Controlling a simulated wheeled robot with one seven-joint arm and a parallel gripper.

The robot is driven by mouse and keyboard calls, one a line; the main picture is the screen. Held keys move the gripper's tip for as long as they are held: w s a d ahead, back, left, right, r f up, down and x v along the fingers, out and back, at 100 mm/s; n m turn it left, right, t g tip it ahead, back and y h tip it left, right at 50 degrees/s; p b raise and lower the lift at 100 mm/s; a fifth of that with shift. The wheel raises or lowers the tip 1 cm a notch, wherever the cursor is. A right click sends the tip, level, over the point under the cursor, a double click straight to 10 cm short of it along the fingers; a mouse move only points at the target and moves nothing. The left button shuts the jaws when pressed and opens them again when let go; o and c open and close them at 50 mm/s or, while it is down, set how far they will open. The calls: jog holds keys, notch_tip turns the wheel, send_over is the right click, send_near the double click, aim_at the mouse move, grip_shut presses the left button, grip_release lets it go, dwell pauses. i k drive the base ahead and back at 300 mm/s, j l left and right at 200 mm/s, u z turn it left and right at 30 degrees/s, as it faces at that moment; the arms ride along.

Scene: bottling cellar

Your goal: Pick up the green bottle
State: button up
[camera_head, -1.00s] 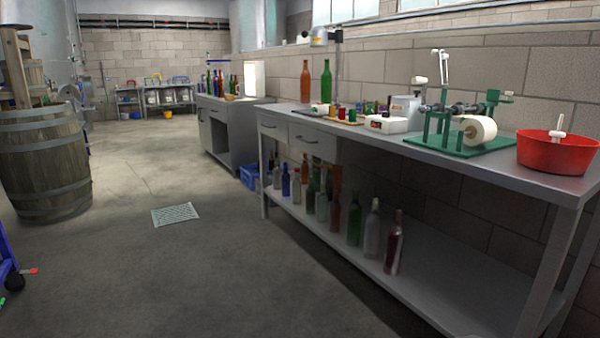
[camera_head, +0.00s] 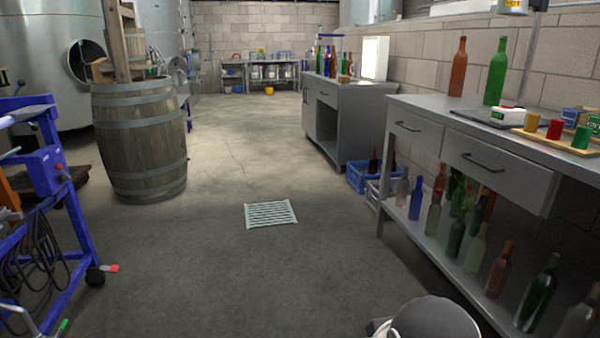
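A tall green bottle (camera_head: 496,76) stands upright on the top of the grey workbench (camera_head: 420,104) at the right, against the block wall. An orange-brown bottle (camera_head: 458,70) stands to its left, a little apart. Another green bottle (camera_head: 537,296) stands on the bench's lower shelf, among several clear, blue and brown bottles. The frames do not show which green bottle is meant. My gripper is not in view; a grey rounded part at the bottom edge looks like a piece of my arm.
A scale (camera_head: 500,115) and a wooden tray with coloured caps (camera_head: 554,130) are near the green bottle. Blue crates (camera_head: 362,177) sit past the bench. A barrel (camera_head: 138,140) and a blue frame (camera_head: 48,172) stand left. The middle floor is clear, with a drain grate (camera_head: 271,213).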

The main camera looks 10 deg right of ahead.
aim_at(499, 62)
jog(key=i+j+z, duration=0.1)
jog(key=i+z, duration=0.2)
jog(key=i, duration=0.2)
jog(key=i+j+z, duration=0.3)
jog(key=i, duration=0.2)
jog(key=i+j+z, duration=0.3)
jog(key=i, duration=0.2)
jog(key=l, duration=0.1)
